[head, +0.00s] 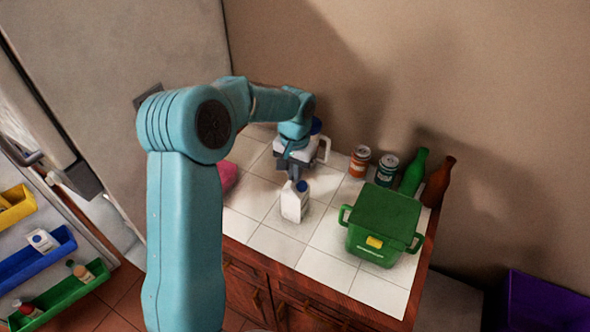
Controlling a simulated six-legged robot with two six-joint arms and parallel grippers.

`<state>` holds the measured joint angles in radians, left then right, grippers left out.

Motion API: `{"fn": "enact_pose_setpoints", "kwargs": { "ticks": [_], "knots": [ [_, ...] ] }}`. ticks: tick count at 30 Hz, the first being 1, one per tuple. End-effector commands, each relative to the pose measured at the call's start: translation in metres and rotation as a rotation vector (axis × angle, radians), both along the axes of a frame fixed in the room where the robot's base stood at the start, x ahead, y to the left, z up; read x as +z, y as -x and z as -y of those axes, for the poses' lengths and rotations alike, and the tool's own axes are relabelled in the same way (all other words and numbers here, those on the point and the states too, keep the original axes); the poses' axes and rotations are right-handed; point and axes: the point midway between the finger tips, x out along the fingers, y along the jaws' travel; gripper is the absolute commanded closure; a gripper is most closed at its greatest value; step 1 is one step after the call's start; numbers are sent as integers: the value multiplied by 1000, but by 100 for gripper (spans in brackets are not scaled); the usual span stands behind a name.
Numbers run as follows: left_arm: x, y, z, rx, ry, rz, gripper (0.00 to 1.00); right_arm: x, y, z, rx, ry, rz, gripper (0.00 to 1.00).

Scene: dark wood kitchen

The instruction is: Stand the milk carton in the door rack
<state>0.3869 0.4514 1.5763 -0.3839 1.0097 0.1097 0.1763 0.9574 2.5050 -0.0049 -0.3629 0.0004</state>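The milk carton (291,206), white with a blue cap, stands upright on the white tiled counter, in the middle of the head view. My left gripper (297,178) points down right above the carton's top. Its fingertips are small and dark here, so I cannot tell whether they are open or shut, or touch the carton. The door racks are at the left on the open fridge door: a yellow one (24,208), a blue one (58,252) and a green one (88,290). My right gripper is not in view.
A white handled jug (325,150) is partly hidden behind my gripper. Two cans (359,161), (387,169), a green bottle (413,174), a brown bottle (438,181) and a green lidded bin (382,224) stand right. A small carton (42,240) is in the blue rack; bottles (80,271) occupy the green one.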

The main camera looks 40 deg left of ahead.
Motion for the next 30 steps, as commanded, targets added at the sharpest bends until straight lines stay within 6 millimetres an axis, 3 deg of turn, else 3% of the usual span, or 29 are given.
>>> {"fn": "enact_pose_setpoints", "kwargs": {
  "ticks": [11, 12, 13, 14, 23, 26, 30],
  "knots": [
    [-5, 0, 0, 0, -1, 2, 100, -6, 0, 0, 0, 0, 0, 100],
    [-4, 0, 0, 0, 0, 0, 83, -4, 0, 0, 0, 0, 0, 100],
    [-4, 0, 0, 0, 0, 0, 73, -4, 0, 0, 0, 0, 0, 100],
    [-4, 0, 0, 0, 0, -1, 71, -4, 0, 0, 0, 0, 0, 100],
    [-2, 0, 0, -1, 0, -1, 71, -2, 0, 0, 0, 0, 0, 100],
    [5, 0, 0, -1, 0, 1, 71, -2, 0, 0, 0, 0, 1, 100],
    [32, -1, 0, -1, -3, 5, 71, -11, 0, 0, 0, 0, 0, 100]
  ]
}}
